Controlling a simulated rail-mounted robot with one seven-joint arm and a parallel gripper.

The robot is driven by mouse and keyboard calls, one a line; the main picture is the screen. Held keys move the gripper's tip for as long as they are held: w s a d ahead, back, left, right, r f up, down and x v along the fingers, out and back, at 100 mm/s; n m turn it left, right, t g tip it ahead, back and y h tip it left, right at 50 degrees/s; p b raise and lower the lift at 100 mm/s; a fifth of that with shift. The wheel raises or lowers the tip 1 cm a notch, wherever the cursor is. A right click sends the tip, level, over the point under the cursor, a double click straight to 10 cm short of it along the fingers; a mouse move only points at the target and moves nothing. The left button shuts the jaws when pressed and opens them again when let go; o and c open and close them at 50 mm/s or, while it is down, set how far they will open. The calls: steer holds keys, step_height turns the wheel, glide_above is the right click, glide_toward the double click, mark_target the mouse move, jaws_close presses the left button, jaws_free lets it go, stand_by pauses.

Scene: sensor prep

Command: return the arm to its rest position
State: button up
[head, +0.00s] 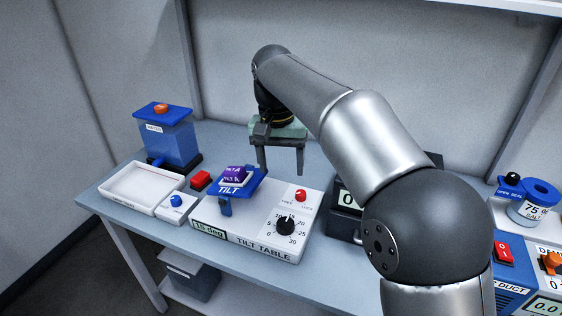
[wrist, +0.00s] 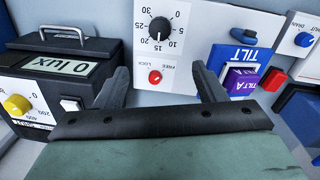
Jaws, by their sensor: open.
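My arm reaches across the bench in the head view, bent at the elbow. My gripper (head: 279,163) hangs over the back of the bench, behind the tilt table, with its fingers pointing down. In the wrist view my gripper (wrist: 160,88) has its two dark fingers wide apart with nothing between them. It is apart from the tilt table (head: 258,228), which also shows in the wrist view (wrist: 180,75). A purple block (head: 236,172) marked TILT A sits on the blue tilt platform (head: 229,190). The platform looks tilted.
A blue container with an orange knob (head: 165,138) and a white tray (head: 140,190) stand at the left. A dark lux meter (wrist: 62,75) stands beside the tilt table, partly behind my arm in the head view. A blue duct unit (head: 525,275) is at the right.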

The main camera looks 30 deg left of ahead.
steer(key=w+d+f+m, duration=0.2)
steer(key=d, duration=2.4)
steer(key=s+d+f+m, duration=0.1)
steer(key=s+d+f, duration=0.4)
steer(key=s+d, duration=0.3)
steer(key=s+d+f+m+y, duration=0.1)
steer(key=s+d+f, duration=0.5)
steer(key=d, duration=0.5)
steer(key=shift+s+d, duration=0.4)
steer(key=shift+s, duration=0.6)
steer(key=shift+c, duration=0.3)
